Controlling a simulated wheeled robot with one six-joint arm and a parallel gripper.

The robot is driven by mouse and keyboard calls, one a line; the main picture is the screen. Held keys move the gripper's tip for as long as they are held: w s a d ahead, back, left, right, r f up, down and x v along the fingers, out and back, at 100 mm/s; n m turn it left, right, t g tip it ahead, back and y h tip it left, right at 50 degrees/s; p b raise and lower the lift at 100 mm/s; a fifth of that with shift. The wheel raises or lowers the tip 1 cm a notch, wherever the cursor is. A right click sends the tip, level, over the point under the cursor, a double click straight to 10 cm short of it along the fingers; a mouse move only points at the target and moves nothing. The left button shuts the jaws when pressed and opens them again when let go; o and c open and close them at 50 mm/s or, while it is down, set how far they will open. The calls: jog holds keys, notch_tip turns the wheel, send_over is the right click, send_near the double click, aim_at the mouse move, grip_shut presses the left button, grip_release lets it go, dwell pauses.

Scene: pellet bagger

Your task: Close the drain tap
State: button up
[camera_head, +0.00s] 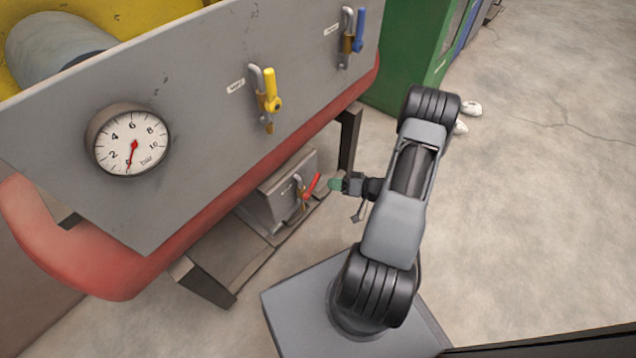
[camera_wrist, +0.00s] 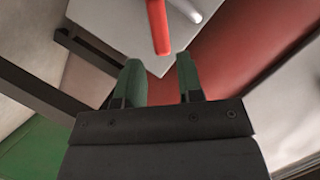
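The drain tap has a red lever (camera_head: 313,186) and sits on a low grey box (camera_head: 280,204) under the machine. In the head view the lever slants up and to the right from the brass body. My gripper (camera_head: 335,184) is just right of the lever, with its green fingertips towards it. In the wrist view the red lever (camera_wrist: 158,27) comes down from the top edge. My open fingers (camera_wrist: 161,75) stand apart below its end, with nothing between them. The lever appears clear of both fingers. The tap's base is mostly out of the wrist view.
A yellow-handled tap (camera_head: 271,90) and a blue-handled tap (camera_head: 359,32) are on the grey panel above. A pressure gauge (camera_head: 129,140) is at left, its needle near 0. A red rail (camera_head: 230,185) and a dark leg (camera_head: 349,138) are near my gripper.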

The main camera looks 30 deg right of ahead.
aim_at(318, 180)
jog(key=shift+b+x, duration=0.95)
jog(key=shift+x, duration=2.6)
jog(key=shift+c, duration=0.2)
jog(key=shift+d, duration=0.1)
grip_shut()
